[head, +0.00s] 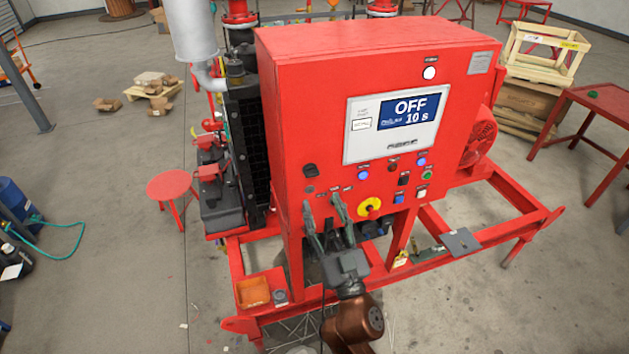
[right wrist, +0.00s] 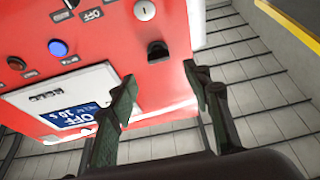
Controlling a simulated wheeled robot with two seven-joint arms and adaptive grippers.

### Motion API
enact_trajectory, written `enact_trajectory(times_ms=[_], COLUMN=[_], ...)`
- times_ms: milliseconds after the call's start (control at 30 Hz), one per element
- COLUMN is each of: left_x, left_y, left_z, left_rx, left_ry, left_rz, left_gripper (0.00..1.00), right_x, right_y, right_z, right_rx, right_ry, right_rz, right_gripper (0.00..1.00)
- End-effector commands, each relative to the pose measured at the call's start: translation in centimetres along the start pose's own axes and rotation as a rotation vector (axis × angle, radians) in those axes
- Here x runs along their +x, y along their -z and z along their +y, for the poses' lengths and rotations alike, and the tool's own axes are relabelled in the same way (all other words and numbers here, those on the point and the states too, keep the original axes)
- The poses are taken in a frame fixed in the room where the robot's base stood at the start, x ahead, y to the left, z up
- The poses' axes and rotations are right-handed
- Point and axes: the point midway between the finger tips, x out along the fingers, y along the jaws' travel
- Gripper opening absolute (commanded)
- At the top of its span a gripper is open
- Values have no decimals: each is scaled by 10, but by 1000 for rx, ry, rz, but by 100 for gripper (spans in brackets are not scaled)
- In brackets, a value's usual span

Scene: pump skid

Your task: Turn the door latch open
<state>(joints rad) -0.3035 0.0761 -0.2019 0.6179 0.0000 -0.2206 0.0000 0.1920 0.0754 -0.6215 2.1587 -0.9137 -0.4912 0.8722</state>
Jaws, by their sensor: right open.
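The door latch (head: 310,170) is a small black knob on the left part of the red control cabinet's front face (head: 285,85). My right gripper (head: 323,201) is open and empty, its two fingers pointing up at the panel just below the latch. In the right wrist view the latch (right wrist: 157,51) shows between and slightly beyond the open fingertips (right wrist: 160,76). The fingers look apart from it; the exact gap to the panel is hard to tell. The cabinet door looks shut. My left gripper is out of view.
A yellow-and-red stop knob (head: 369,208) and several coloured buttons sit right of my fingers. The display (head: 407,110) reads OFF, 10 s. Below are the red skid frame (head: 262,308), an orange tray (head: 253,291) and a grey plate (head: 460,242). A red stool (head: 169,185) stands left.

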Motion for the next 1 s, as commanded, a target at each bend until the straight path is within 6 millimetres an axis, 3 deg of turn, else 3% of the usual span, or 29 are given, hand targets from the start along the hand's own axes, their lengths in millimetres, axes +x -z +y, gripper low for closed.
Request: enact_trajectory(times_ms=[433, 833, 1000], left_x=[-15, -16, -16], left_y=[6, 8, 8], left_z=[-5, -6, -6], left_rx=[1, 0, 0], left_ry=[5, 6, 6], left_rz=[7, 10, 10], left_gripper=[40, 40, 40], right_x=[64, 72, 71], right_y=[0, -2, -2], right_z=[1, 1, 1], right_rx=[-2, -1, -1], right_ry=[-1, -1, -1], right_rz=[-1, -3, -3], right_gripper=[45, 45, 33])
